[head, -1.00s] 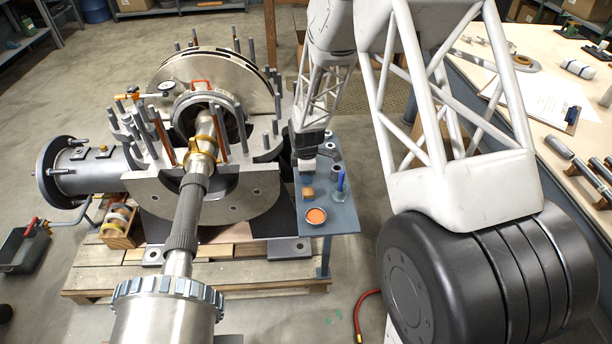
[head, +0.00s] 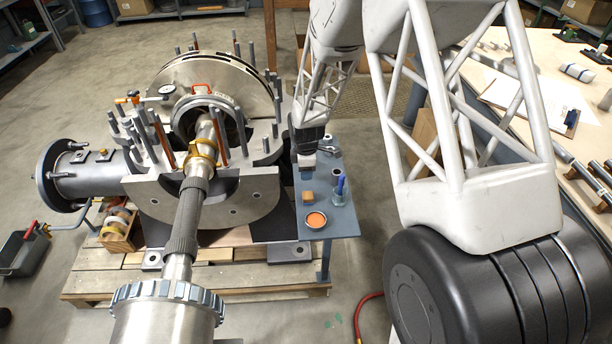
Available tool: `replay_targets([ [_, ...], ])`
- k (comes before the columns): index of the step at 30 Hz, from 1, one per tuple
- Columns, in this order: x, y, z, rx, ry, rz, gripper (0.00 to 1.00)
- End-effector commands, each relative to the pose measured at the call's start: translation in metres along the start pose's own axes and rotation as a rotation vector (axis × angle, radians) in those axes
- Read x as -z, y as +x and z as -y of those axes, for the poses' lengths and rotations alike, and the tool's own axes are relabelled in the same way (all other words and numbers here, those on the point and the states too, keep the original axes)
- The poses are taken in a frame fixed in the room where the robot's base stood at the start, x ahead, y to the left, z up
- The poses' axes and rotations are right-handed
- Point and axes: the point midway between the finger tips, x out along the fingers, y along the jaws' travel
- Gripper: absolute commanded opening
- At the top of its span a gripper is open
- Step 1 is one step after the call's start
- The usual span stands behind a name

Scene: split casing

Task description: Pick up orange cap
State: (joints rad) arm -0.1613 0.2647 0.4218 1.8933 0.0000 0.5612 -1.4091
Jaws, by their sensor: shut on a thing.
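My gripper (head: 307,163) is over the far part of a small blue-grey side table (head: 343,225), right of the big machine casing. It is seen from behind and above, small in the view. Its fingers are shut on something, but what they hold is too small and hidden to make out. No orange cap shows clearly in the fingers. A round dish with an orange top or filling (head: 316,220) sits at the table's near edge, apart from my gripper. A small tan-orange block (head: 308,198) lies between the dish and my gripper.
A blue upright item (head: 339,190) and a dark ring (head: 337,172) stand on the table's right side. The casing (head: 235,200) with tall studs rises close on the left. A long workbench (head: 560,150) is at the right. A red hose (head: 365,310) lies on the floor.

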Motion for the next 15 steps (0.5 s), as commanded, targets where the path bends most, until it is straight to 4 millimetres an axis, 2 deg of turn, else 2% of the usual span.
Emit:
replay_targets([
  [15,-0.013,-0.010,0.080,0.001,0.000,0.000,0.13],
])
